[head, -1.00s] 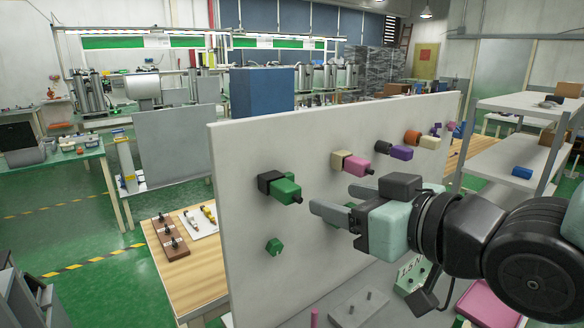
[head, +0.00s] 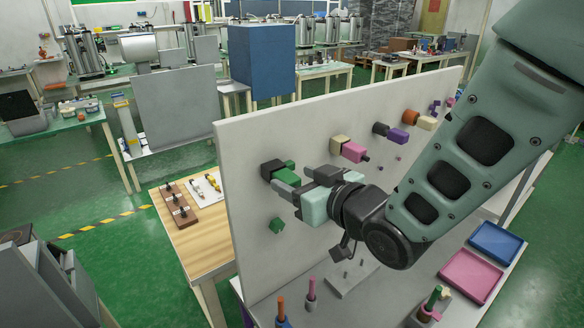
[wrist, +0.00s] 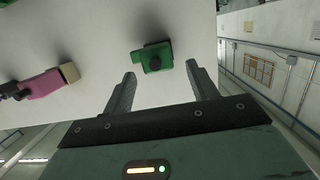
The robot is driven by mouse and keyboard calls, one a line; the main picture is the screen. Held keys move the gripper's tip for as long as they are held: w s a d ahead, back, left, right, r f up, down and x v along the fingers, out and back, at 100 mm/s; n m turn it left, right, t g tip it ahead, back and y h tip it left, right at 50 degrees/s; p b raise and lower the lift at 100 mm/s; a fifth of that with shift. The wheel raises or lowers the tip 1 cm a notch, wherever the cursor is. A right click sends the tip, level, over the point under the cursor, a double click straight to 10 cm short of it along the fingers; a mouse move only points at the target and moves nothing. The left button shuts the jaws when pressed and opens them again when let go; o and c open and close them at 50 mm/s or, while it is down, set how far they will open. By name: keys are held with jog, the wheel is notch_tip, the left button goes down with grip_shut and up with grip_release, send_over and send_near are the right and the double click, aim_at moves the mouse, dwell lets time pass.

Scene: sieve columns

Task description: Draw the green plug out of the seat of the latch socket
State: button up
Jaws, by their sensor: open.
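The green plug (head: 287,170) sits in a black socket (head: 269,170) on the upright pale panel; I take this for the latch socket. My gripper (head: 289,179) is open in front of the panel, with its fingers close to the plug and partly covering it. In the wrist view the green plug (wrist: 164,64) is seen nearly end-on with a dark knob at its middle. It lies beyond and between the two fingertips of my gripper (wrist: 161,77), with visible space on both sides. The black socket is hidden behind it there.
A pink plug (head: 354,152) in a beige socket stands to the right, with purple and orange pieces (head: 410,118) farther along. A green piece (head: 277,225) is on the panel below. Trays (head: 470,275) and upright pegs (head: 311,290) occupy the shelf beneath.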

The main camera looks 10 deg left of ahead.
jog(key=shift+x, duration=1.15)
jog(key=c, duration=1.2)
